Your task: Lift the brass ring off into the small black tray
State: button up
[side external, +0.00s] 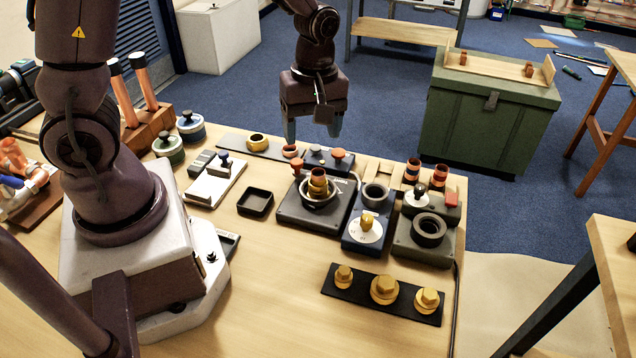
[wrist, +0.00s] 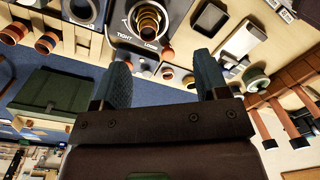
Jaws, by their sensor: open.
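A brass-coloured ring (side external: 318,183) sits around an upright copper stub on a dark square base (side external: 290,213), inside a pale round collar. The brass and copper stack also shows in the wrist view (wrist: 148,20), beside the printed words TIGHT and LOOSE. The small black tray (side external: 255,203) is on the table left of that base and looks empty. My gripper (side external: 312,128) is open and empty, fingers pointing down, above and behind the base, touching nothing. Its two fingers also show in the wrist view (wrist: 163,73).
A second brass ring-shaped part (side external: 257,142) sits on a dark strip at the back. A blue box with a white dial (side external: 367,232) and a grey box with a black ring (side external: 429,231) stand right of the base. Brass fittings (side external: 385,290) line a black plate in front.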

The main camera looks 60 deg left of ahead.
aim_at(321, 173)
jog(key=f+n, duration=0.2)
jog(key=w+f+n, duration=0.1)
jog(key=f+n, duration=0.1)
jog(key=f, duration=0.1)
jog(key=w+f+n, duration=0.1)
jog(key=f+n, duration=0.1)
jog(key=shift+a+f+t, duration=0.2)
jog(key=shift+f+t, duration=0.05)
jog(key=shift+t, duration=0.05)
jog(key=shift+a+f, duration=0.2)
jog(key=shift+f, duration=2.6)
jog(key=c, duration=1)
jog(key=shift+r, duration=0.1)
